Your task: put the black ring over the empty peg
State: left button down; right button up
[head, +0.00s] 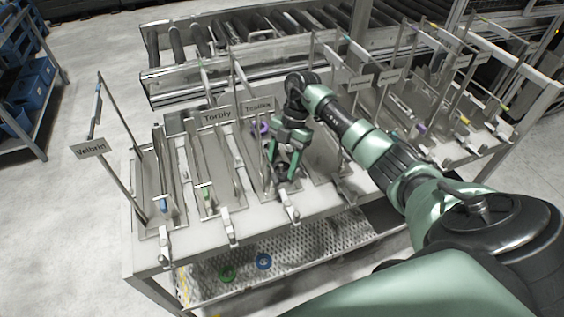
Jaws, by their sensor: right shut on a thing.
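My right gripper (284,170) reaches down over the middle of the white table, in front of the sign reading like "Tosilka". It is shut on a small dark thing between its fingertips, which seems to be the black ring; its outline is mostly hidden by the fingers. The gripper is low, close to a grey station plate; I cannot tell whether the ring touches anything. I cannot make out which peg is empty, as the gripper and arm cover part of this station. My left gripper is not in view.
Upright frames with name signs such as "Velbrin" (90,148) stand along the table (185,247). A purple ring (262,128) is behind the gripper. A roller conveyor (190,78) runs behind.

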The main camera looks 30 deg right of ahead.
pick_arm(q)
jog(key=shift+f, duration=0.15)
pick_arm(e)
jog(key=shift+f, duration=0.25)
dwell(0.3)
jog(key=o, duration=1.4)
jog(key=shift+o, duration=0.2)
jog(key=shift+d+r, duration=0.15)
jog(key=shift+r, duration=0.15)
jog(key=p+v, duration=0.4)
jog(key=v, duration=0.2)
jog(key=shift+r, duration=0.15)
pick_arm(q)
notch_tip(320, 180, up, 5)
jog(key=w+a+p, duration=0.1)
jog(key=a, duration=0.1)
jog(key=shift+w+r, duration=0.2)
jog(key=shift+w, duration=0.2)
pick_arm(e)
jog(key=shift+w+d+r, duration=0.15)
jog(key=shift+d+r, duration=0.05)
jog(key=shift+r, duration=0.3)
